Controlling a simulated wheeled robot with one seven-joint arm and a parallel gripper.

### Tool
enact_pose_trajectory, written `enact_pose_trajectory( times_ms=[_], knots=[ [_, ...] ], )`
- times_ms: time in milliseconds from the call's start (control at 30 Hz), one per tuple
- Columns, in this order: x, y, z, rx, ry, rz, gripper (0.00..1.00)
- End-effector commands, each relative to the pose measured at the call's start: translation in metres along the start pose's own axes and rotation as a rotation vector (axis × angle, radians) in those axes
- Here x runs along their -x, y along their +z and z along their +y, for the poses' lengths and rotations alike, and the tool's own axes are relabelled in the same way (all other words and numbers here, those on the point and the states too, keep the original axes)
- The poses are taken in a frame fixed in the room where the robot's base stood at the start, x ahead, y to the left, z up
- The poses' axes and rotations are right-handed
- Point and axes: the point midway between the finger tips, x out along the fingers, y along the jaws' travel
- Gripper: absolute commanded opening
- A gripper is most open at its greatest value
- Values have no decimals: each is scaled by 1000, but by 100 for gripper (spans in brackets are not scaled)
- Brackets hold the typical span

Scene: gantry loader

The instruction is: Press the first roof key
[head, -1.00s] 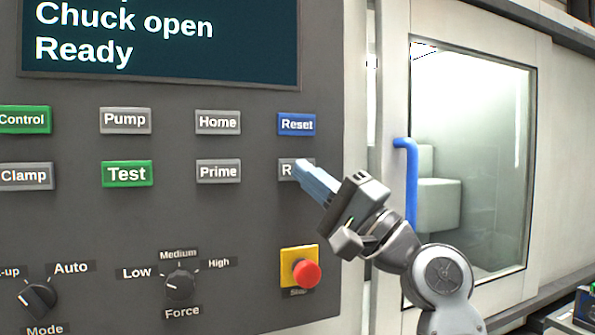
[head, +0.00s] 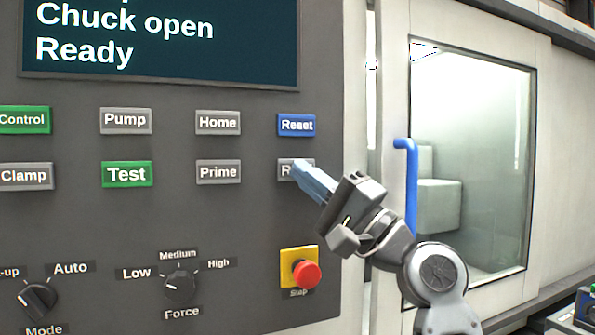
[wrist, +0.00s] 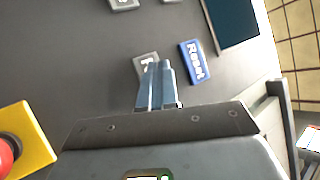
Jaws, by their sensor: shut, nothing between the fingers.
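The grey key below the blue Reset key is the likely roof key (head: 284,169). Its label starts with "R" and the rest is hidden by my fingers. My gripper (head: 300,170) is shut and empty, with blue fingertips in front of this key's right part. In the wrist view, the grey key (wrist: 139,64) shows just beyond the fingertips (wrist: 158,65), partly covered by them. I cannot tell whether the fingertips touch it.
The blue Reset key (head: 297,125) is just above. Prime (head: 218,172) is to the left. A red stop button on a yellow plate (head: 288,258) is below. A blue door handle (head: 411,180) stands right of the panel. The screen (head: 160,45) reads "Chuck open Ready".

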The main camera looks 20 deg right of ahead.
Motion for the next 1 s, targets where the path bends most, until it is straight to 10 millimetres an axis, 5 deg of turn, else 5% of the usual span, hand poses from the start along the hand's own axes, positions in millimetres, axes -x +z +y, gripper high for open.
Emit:
enact_pose_trajectory(
  times_ms=[1000],
  knots=[
    [10,7,-7,-1,1,0,0]
  ],
)
